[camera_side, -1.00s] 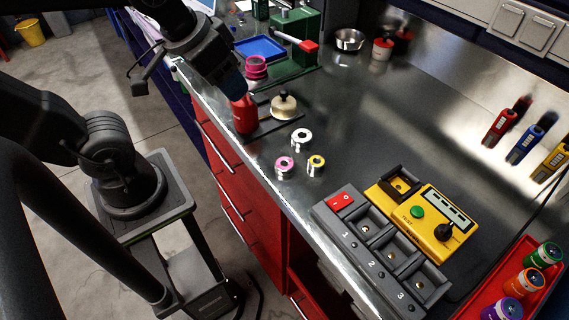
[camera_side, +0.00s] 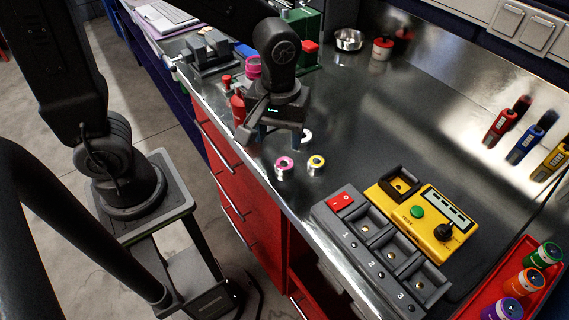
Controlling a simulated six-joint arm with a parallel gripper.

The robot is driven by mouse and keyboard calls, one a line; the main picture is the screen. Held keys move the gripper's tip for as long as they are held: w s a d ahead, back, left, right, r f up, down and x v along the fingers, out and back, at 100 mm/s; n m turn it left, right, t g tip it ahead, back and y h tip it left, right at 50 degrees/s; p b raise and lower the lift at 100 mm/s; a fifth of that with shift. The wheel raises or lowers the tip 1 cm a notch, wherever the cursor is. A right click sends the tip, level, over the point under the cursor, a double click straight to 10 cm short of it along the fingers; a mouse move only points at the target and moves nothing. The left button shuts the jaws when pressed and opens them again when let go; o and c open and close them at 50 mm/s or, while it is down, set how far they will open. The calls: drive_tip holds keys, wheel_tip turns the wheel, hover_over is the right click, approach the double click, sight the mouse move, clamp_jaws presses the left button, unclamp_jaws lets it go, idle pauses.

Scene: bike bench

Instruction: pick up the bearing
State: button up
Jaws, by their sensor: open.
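Three small ring-shaped metal pieces that look like bearings stand on the bench near its front edge. One has a white top (camera_side: 307,137), one a pink top (camera_side: 284,168) and one a yellow top (camera_side: 316,165). I cannot tell from their look which one is meant. My gripper (camera_side: 280,143) points down, open, with nothing seen between its fingers. The pink and yellow rings are fully in view, just below the fingers in the picture. The exact height of the fingertips is unclear.
A red bottle (camera_side: 238,108) stands close left of my gripper. A grey numbered holder (camera_side: 347,232) and a yellow tester (camera_side: 428,222) lie to the right of the rings. A red tray (camera_side: 478,291) with several coloured cylinders is at lower right. The bench middle is clear.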

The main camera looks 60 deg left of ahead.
sight(282, 159)
drive_tip(key=f, duration=0.7)
drive_tip(key=shift+w+d+f, duration=0.1)
drive_tip(key=shift+w+f, duration=0.05)
drive_tip(key=shift+w, duration=0.1)
drive_tip(key=c, duration=0.8)
